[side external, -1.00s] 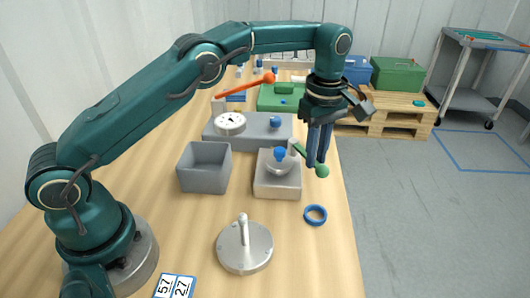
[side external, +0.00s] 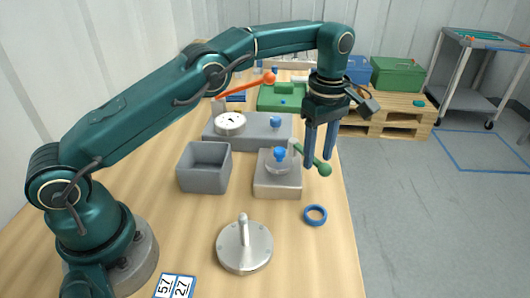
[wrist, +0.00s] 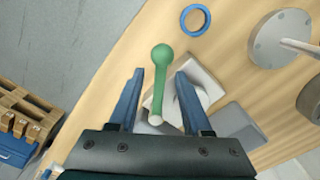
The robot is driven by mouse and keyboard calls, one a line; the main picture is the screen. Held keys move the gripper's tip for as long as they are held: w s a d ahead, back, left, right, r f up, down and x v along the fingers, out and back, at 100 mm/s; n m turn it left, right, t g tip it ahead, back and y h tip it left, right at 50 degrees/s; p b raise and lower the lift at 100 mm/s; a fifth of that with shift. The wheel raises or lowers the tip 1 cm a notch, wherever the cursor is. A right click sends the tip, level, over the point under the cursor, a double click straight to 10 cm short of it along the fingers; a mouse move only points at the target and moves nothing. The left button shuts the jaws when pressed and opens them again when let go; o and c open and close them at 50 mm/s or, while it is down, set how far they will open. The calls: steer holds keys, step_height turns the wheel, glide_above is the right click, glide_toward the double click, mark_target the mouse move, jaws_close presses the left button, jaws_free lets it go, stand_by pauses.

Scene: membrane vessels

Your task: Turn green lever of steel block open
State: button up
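The steel block (side external: 277,188) stands on the bench in the side view, with a round blue-knobbed fitting (side external: 280,155) on top. Its green lever (side external: 311,160), ending in a green ball, points from the block's upper right corner toward the lower right. My gripper (side external: 318,164) points down at the lever, its two blue fingers parted and holding nothing. In the wrist view, the green lever (wrist: 159,90) lies between the open fingers (wrist: 159,74), with visible gaps on both sides. Its ball reaches past the fingertips. I cannot tell the exact height of the fingertips relative to the lever.
A blue ring (side external: 315,215) and a round steel flange (side external: 244,248) lie in front. A grey open bin (side external: 203,168) stands left of the block. The bench's right edge is close.

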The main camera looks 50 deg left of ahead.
steer(key=shift+s, duration=0.1)
steer(key=s+m, duration=0.1)
steer(key=m, duration=0.1)
steer(key=s+a+m, duration=0.1)
steer(key=m, duration=0.1)
steer(key=s+m, duration=0.1)
steer(key=m, duration=0.1)
steer(key=shift+s+a, duration=0.35)
steer(key=shift+s, duration=0.05)
steer(key=s+a+r+t, duration=0.1)
steer(key=s+r, duration=0.1)
steer(key=r, duration=0.5)
steer(key=s+a+r+t, duration=0.1)
steer(key=s+r+t, duration=0.15)
steer(key=r, duration=0.55)
steer(key=s+a+f+m+t, duration=0.2)
steer(key=s+m, duration=0.4)
steer(key=s, duration=0.8)
steer(key=shift+s+f+m, duration=0.3)
steer(key=shift+f+m, duration=0.1)
steer(key=shift+f, duration=0.3)
